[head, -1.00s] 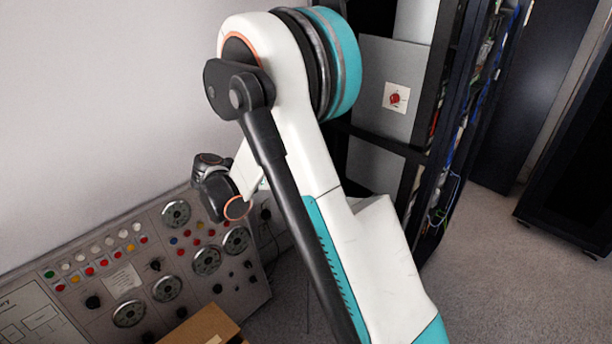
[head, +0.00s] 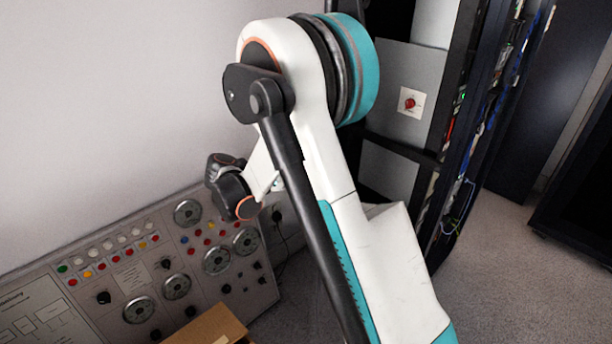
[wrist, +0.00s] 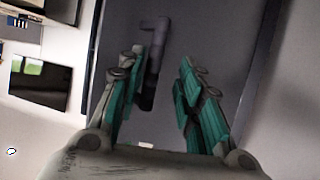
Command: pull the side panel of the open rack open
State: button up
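The open rack (head: 466,100) stands at the right of the head view, with cables and equipment inside its dark frame. My arm covers part of it. In the wrist view a grey panel (wrist: 215,40) with a dark edge fills the middle; I take it for the side panel. My gripper (wrist: 163,68) is open. The handle appears between the fingers, nearer the left one; I cannot tell whether they touch. My gripper is not clearly visible in the head view.
A control console (head: 150,262) with dials and coloured buttons stands along the wall at the lower left. A cardboard box (head: 210,326) is in front of it. A grey plate with a red knob (head: 409,103) is on the rack. Carpet floor (head: 510,270) is clear at the right.

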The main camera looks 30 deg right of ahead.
jog(key=shift+a, duration=0.15)
jog(key=v, duration=1.1)
jog(key=shift+a+r, duration=0.2)
jog(key=shift+a, duration=0.15)
jog(key=shift+w, duration=0.1)
jog(key=s+r+n+t+y, duration=0.35)
jog(key=s+n+y, duration=0.25)
jog(key=s+n, duration=0.4)
jog(key=s+a+n+t+y, duration=0.2)
jog(key=s+a+n+y, duration=0.1)
jog(key=s, duration=0.4)
jog(key=s+a+n+t+y, duration=0.2)
jog(key=s+a+n+y, duration=0.2)
jog(key=s, duration=0.3)
jog(key=shift+s+a+f+n+y, duration=0.15)
jog(key=shift+s+f+n+y, duration=0.15)
jog(key=shift+n, duration=0.4)
jog(key=shift+w, duration=0.1)
